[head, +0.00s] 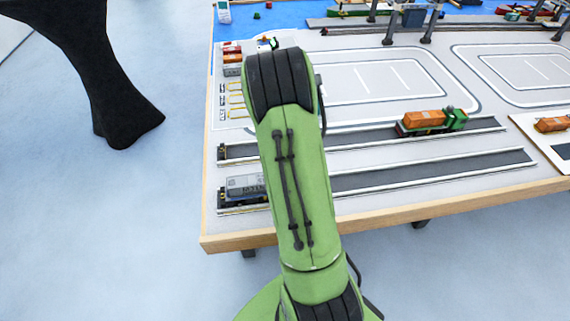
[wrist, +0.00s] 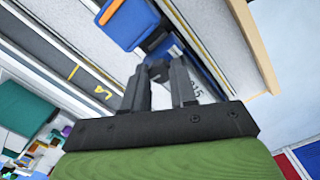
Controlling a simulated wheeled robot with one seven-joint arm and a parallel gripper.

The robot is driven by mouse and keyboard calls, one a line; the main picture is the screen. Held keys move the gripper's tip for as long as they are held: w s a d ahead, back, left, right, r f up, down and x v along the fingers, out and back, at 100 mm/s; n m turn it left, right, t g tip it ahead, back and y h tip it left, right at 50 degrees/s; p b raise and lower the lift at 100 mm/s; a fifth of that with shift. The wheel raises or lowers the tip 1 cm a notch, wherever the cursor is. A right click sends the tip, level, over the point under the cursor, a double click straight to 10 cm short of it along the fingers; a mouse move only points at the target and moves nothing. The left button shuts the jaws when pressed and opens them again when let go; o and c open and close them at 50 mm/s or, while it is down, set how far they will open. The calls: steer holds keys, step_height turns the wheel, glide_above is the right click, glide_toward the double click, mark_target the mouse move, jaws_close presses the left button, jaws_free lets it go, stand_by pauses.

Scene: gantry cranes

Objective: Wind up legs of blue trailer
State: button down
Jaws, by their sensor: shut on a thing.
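In the wrist view my gripper (wrist: 159,78) is shut on a small dark knob (wrist: 158,70), which shows between its fingertips. A blue body (wrist: 199,72), which looks like the blue trailer, lies right behind the fingers, with a white panel with dark lettering beside it. The fingers hide part of it, and I cannot make out its legs. A blue and orange block (wrist: 128,20) adjoins it at the top. In the head view my green arm hides my gripper and the blue trailer.
The table's wooden edge (head: 238,241) runs along the front. Rail tracks (head: 430,178) cross the table, with a green and orange vehicle (head: 425,119) on the right. A grey vehicle (head: 246,185) stands left of my arm. Crane legs (head: 430,28) stand at the back.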

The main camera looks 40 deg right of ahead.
steer(key=shift+n, duration=0.8)
steer(key=c, duration=0.9)
jaws_free()
steer(key=r+p, duration=0.1)
steer(key=r, duration=0.4)
steer(key=r+p, duration=0.1)
steer(key=r, duration=0.4)
steer(key=r+p, duration=0.1)
steer(key=r, duration=0.4)
steer(key=shift+w+a+r, duration=0.3)
steer(key=shift+r, duration=0.05)
